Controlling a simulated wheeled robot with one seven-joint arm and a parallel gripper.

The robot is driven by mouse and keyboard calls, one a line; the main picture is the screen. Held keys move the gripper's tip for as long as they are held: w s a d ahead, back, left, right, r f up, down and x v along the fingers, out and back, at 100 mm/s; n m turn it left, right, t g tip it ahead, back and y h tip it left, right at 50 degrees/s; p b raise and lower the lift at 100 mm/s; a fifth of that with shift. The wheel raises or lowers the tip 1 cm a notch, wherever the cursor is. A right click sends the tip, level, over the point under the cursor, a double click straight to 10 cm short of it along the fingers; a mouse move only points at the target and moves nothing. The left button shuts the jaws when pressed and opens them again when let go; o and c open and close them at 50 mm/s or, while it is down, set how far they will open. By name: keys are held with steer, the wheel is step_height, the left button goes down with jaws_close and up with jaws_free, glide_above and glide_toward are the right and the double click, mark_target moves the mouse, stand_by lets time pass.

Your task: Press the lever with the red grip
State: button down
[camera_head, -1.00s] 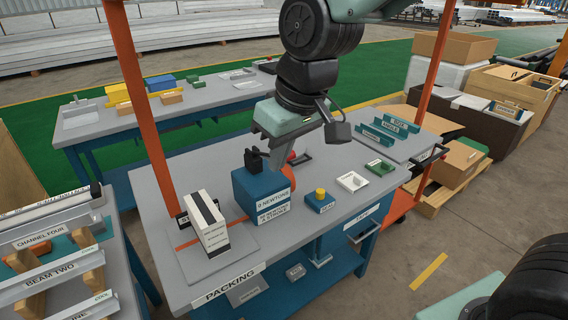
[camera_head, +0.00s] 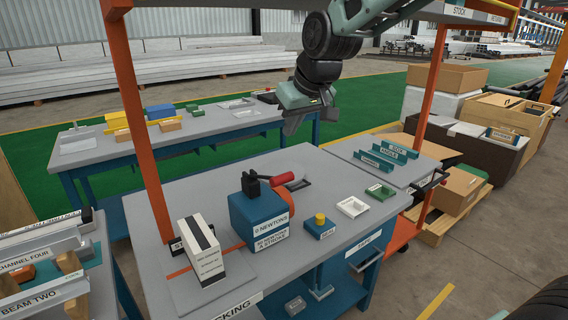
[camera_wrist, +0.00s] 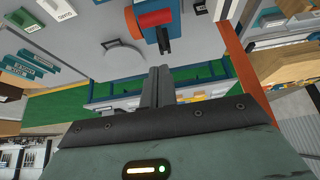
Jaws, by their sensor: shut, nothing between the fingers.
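The lever's red grip (camera_head: 282,179) sticks out to the right of the blue box (camera_head: 258,215) on the packing bench. The box has "NEWTONS" labels and a black piece (camera_head: 250,184) on top. The grip is also near the top of the wrist view (camera_wrist: 155,18), with the blue box partly cut off above it. My gripper (camera_head: 290,129) is above and behind the lever in the head view, clear of it. In the wrist view its two fingers (camera_wrist: 157,72) are together and empty, a short way below the grip in the picture.
A white carton (camera_head: 203,250) stands left of the box. Orange posts (camera_head: 143,140) frame the bench. A second bench (camera_head: 200,128) stands behind.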

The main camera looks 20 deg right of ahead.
steer(key=p, duration=0.1)
glide_above(285, 178)
steer(key=f, duration=0.6)
steer(key=shift+w+a, duration=0.15)
steer(key=shift+w, duration=0.25)
steer(key=f+p, duration=0.1)
steer(key=f, duration=0.3)
steer(key=shift+s+f, duration=0.1)
steer(key=shift+s, duration=0.1)
steer(key=shift+f, duration=0.25)
steer(key=shift+s+f, duration=0.1)
steer(key=shift+f, duration=0.05)
steer(key=shift+s+f+b, duration=0.15)
steer(key=shift+f+b, duration=0.2)
steer(key=shift+b, duration=0.05)
steer(key=s+d+f+t+y+b, duration=0.1)
steer(key=s+f+t+b, duration=0.2)
steer(key=f+b, duration=0.7)
steer(key=shift+s+f+t+b, duration=0.15)
steer(key=shift+f+t+b, duration=0.25)
steer(key=shift+b, duration=2.2)
steer(key=shift+f, duration=0.2)
